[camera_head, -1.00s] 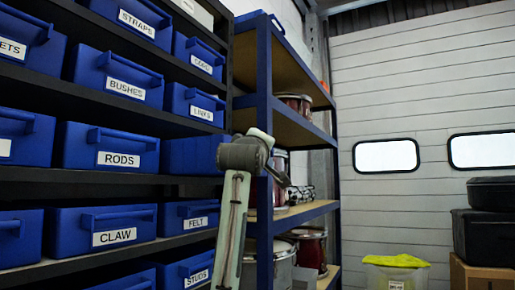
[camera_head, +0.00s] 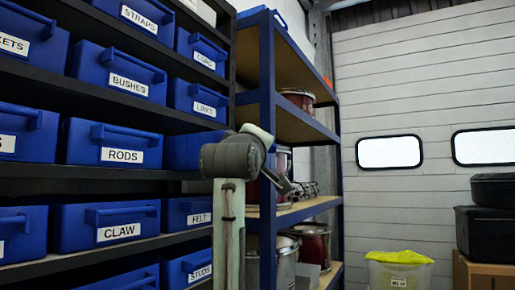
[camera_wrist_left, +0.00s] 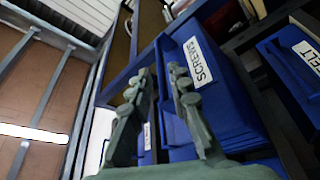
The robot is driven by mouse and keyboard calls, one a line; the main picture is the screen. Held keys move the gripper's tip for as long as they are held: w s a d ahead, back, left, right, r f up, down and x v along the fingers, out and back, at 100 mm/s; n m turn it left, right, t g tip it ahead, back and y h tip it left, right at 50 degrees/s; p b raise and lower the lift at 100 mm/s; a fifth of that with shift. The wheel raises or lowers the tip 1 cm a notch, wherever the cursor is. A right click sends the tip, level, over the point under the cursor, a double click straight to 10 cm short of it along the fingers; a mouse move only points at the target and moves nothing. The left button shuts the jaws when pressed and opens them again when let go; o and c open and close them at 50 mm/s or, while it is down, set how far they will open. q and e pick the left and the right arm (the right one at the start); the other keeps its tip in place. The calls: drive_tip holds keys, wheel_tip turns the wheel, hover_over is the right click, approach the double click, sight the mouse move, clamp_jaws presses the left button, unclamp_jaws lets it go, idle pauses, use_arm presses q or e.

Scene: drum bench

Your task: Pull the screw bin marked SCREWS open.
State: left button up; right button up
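The bin marked SCREWS (camera_wrist_left: 222,100) is blue and shows its white label in the left wrist view. In the head view, a blue bin (camera_head: 183,151) stands in the row between LINKS and FELT, its right part and label hidden behind my arm. My left gripper (camera_wrist_left: 162,75) is in front of the SCREWS bin in the left wrist view, its two fingers apart. My right gripper is not in view.
Bins marked LINKS (camera_head: 197,102), RODS (camera_head: 85,143) and FELT (camera_head: 176,214) surround it on the dark rack. A blue-framed shelf (camera_head: 267,90) with drums stands close to the right of my arm. A clear tub with yellow cloth (camera_head: 398,270) stands farther right.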

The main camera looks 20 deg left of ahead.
use_arm(q)
drive_tip(key=shift+v, duration=2.35)
